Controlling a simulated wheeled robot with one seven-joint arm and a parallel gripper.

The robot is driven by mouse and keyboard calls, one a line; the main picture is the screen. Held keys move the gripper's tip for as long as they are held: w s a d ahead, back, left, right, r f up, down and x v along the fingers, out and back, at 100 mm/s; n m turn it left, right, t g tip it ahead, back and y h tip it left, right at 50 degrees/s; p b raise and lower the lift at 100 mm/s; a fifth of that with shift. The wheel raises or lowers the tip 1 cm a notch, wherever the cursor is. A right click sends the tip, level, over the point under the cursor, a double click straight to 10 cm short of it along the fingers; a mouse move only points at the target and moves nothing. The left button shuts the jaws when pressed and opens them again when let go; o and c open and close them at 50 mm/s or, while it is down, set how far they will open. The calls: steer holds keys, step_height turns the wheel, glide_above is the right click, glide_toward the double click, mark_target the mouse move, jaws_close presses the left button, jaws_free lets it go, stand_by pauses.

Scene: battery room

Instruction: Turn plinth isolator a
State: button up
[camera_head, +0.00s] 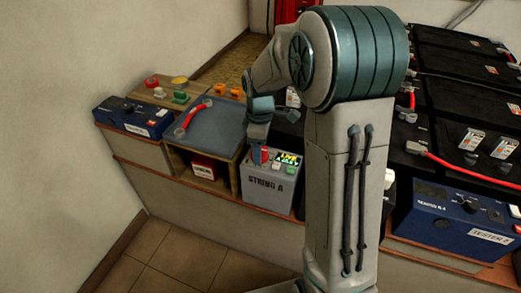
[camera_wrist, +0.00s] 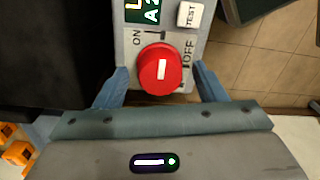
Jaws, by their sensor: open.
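Plinth isolator a is a red round knob (camera_wrist: 162,68) with a white bar, on the grey box labelled STRING A (camera_head: 266,187). In the wrist view, the white bar runs up and down the picture; ON is printed at the upper left of the knob and OFF at the right. My gripper (camera_head: 258,145) is above the box's left part in the head view. In the wrist view my gripper (camera_wrist: 160,80) is open, with one blue finger on each side of the knob. I cannot tell whether the fingers touch it.
A lit display (camera_head: 289,160) and a TEST button (camera_wrist: 188,15) are on the same box. A blue tester (camera_head: 133,116) stands at far left, another (camera_head: 462,215) at right. Black batteries (camera_head: 460,100) fill the right side.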

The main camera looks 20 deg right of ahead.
steer(key=shift+f, duration=0.25)
steer(key=c, duration=1)
